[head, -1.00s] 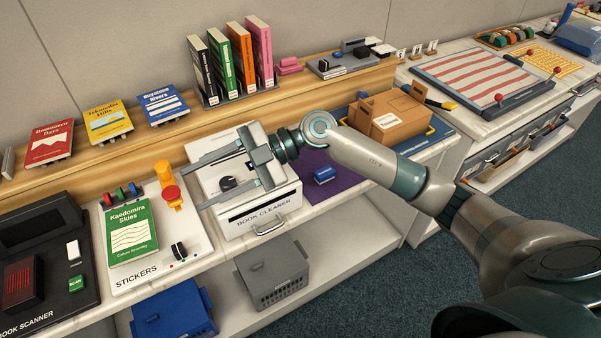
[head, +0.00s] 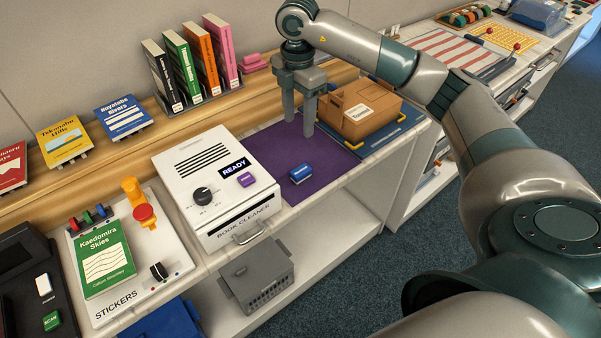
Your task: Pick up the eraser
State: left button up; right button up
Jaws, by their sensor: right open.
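A small blue block with a white label (head: 300,173), which looks like the eraser, lies on the purple mat (head: 266,150) to the right of the white book cleaner. My right gripper (head: 299,125) points down over the back part of the mat, beyond the blue block in the head view. Its two fingers are apart with nothing between them, and they do not touch the block. The block is fully visible. My left gripper is not in view.
The book cleaner (head: 172,176) stands left of the mat. A cardboard box (head: 353,108) on a blue tray is close on the right. Upright books (head: 201,63) and a pink item (head: 254,63) stand on the wooden shelf behind. The mat around the block is clear.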

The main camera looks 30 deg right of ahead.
jog(key=shift+f, duration=0.15)
jog(key=p, duration=0.4)
send_over(301, 170)
jog(key=f, duration=1.1)
jog(key=shift+w+a, duration=0.1)
jog(key=shift+a, duration=0.2)
jog(key=shift+f, duration=0.5)
jog(key=shift+d+f+p, duration=0.2)
jog(key=shift+f+p, duration=0.5)
jog(key=shift+p, duration=0.3)
notch_tip(301, 170, down, 3)
jog(key=shift+d+p, duration=0.1)
jog(key=shift+p, duration=0.6)
jog(key=shift+f, duration=0.45)
jog(key=shift+c, duration=0.3)
